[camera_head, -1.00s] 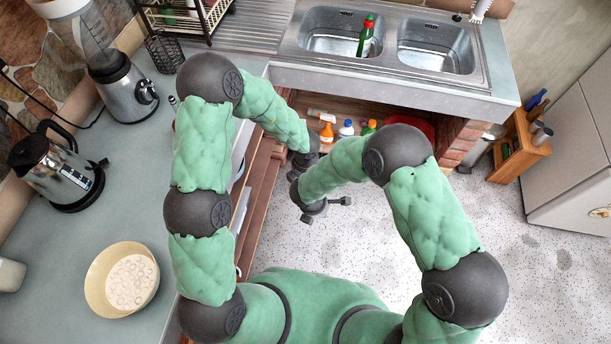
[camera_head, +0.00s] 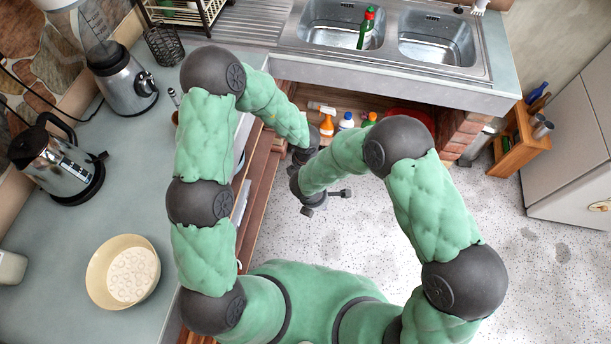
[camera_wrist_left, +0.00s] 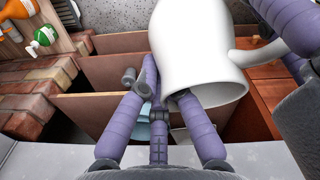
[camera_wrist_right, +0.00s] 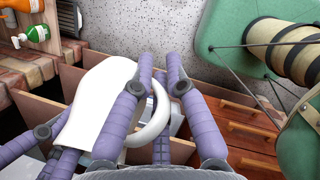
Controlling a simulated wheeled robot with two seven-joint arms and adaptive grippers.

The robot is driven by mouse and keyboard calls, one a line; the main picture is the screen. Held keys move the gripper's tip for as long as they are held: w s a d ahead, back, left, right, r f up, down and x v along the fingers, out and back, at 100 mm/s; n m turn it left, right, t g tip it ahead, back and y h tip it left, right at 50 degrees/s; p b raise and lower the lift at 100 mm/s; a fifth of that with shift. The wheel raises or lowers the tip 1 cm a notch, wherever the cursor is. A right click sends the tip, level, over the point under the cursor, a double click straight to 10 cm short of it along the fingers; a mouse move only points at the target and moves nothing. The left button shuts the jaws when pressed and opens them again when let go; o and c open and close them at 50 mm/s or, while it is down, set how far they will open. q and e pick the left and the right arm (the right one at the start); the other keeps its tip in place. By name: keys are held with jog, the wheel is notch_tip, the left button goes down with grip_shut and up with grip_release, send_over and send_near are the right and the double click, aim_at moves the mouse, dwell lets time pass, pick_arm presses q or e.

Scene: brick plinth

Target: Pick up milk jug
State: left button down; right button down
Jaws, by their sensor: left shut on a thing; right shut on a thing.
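The white milk jug (camera_wrist_left: 195,45) is between my two grippers. It shows tilted in the left wrist view, and also in the right wrist view (camera_wrist_right: 95,100). My left gripper (camera_wrist_left: 160,90) is shut on the jug at its rim, with one finger at the dark opening. My right gripper (camera_wrist_right: 160,75) is shut on the jug at its looped handle, with its fingers on either side of the loop. In the head view, the jug is hidden by my arms; parts of my right gripper (camera_head: 323,202) show there.
Open wooden drawers (camera_wrist_left: 110,115) lie below the jug. The counter at left holds a kettle (camera_head: 55,165), a blender (camera_head: 125,85) and a cream bowl (camera_head: 105,290). The sink (camera_head: 435,45) is ahead, with bottles (camera_head: 327,127) on the shelf underneath. Speckled floor is free at right.

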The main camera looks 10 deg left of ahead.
pick_arm(q)
jog(key=shift+s, duration=0.1)
pick_arm(e)
jog(key=shift+w+r, duration=0.1)
jog(key=shift+r, duration=0.5)
jog(key=shift+a+r, duration=0.15)
jog(key=shift+r, duration=0.15)
jog(key=v, duration=1.1)
jog(key=shift+s, duration=0.25)
